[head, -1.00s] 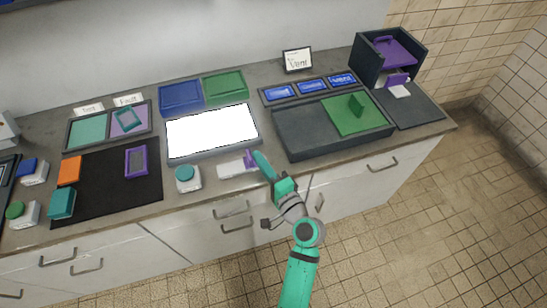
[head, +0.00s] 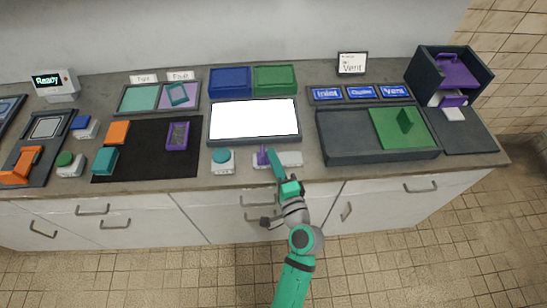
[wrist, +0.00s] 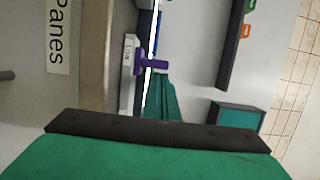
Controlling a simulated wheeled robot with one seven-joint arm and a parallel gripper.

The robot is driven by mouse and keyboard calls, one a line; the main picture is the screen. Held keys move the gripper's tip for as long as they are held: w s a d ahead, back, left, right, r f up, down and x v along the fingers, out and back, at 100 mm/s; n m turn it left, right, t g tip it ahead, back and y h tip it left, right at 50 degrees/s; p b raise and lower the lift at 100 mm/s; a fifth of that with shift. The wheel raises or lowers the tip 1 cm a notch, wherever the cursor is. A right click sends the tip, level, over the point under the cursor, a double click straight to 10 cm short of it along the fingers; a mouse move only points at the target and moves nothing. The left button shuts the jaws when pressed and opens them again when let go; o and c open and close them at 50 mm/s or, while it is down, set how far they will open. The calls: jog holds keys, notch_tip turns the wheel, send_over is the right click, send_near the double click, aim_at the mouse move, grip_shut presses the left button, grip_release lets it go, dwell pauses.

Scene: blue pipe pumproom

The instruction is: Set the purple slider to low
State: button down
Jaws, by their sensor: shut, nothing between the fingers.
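The purple slider (head: 262,155) is an upright purple handle on a low white base (head: 290,159) at the counter's front edge. The handle stands near the left end of the base. My gripper (head: 276,160) is shut and empty, its teal fingers just right of the handle and over the base. In the wrist view the purple handle (wrist: 152,66) crosses the white base (wrist: 128,75), close by the teal fingers (wrist: 163,95). I cannot tell whether the fingers touch the handle.
A teal button (head: 222,156) on a white box stands left of the slider. A bright white panel (head: 254,118) lies behind it. A dark tray with a green plate (head: 403,128) is at right. A black mat (head: 150,165) lies at left.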

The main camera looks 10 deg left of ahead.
jog(key=d, duration=0.3)
jog(key=shift+w+d, duration=0.15)
jog(key=shift+w, duration=0.1)
jog(key=v, duration=1)
jog(key=shift+d+f, duration=0.1)
jog(key=s+d+f+n+g+h, duration=0.1)
jog(key=s+f+n+g+h, duration=0.15)
jog(key=s+f+h, duration=0.7)
jog(key=s+a+r+n+t+y, duration=0.1)
jog(key=s+r+n, duration=0.1)
jog(key=s+n, duration=0.3)
jog(key=s+a+r+n, duration=0.1)
jog(key=s+r+n, duration=0.2)
jog(key=s, duration=0.8)
jog(key=shift+a+n+t+y, duration=0.35)
jog(key=shift+a+n, duration=0.05)
jog(key=shift+n, duration=0.75)
